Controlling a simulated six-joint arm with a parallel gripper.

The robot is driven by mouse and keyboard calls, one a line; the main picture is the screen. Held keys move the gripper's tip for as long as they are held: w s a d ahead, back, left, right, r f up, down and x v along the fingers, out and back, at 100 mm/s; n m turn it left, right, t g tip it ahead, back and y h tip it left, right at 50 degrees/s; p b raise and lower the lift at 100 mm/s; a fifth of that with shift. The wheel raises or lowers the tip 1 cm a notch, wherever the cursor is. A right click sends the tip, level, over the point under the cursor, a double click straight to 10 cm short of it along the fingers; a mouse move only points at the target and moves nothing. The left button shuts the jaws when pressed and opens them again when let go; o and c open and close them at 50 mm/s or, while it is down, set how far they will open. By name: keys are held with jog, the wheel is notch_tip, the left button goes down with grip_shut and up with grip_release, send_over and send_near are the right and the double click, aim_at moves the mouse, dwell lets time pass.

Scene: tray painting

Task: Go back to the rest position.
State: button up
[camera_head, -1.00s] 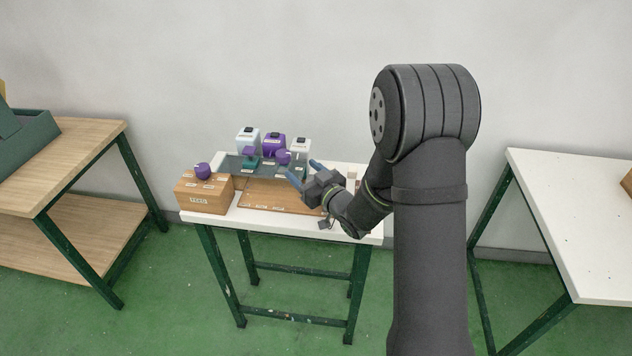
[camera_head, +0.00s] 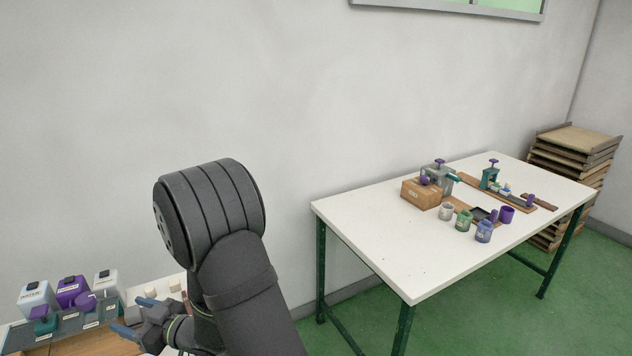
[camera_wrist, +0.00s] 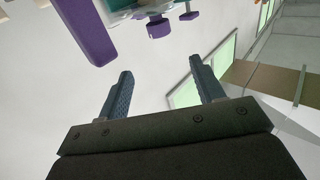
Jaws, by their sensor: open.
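My gripper (camera_head: 132,316) is low at the left in the head view, at the front right of the small table's bottles. Its two blue fingers are apart with nothing between them. The wrist view also shows the open fingers (camera_wrist: 160,72), with a purple block (camera_wrist: 88,30) and a smaller purple knob (camera_wrist: 158,27) beyond them. My arm is bent, its elbow high in front of the wall.
White, purple and pale bottles (camera_head: 72,292) stand on a grey rack (camera_head: 70,327) at the lower left. A white table (camera_head: 370,240) at the right holds a brown box (camera_head: 421,194), several paint jars (camera_head: 483,232) and tools. Stacked trays (camera_head: 575,150) stand behind it.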

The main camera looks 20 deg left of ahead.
jog(key=shift+a, duration=0.15)
jog(key=a, duration=1.7)
jog(key=shift+s+a, duration=0.1)
jog(key=shift+a, duration=0.1)
jog(key=shift+m+t, duration=0.7)
jog(key=shift+t, duration=0.4)
jog(key=s+d, duration=0.2)
jog(key=d, duration=1.6)
send_near(79, 296)
jog(key=shift+w+a+f, duration=0.15)
jog(key=shift+a+f, duration=0.3)
jog(key=shift+a, duration=0.05)
jog(key=shift+w+a, duration=0.1)
jog(key=shift+a, duration=0.55)
jog(key=shift+o, duration=0.4)
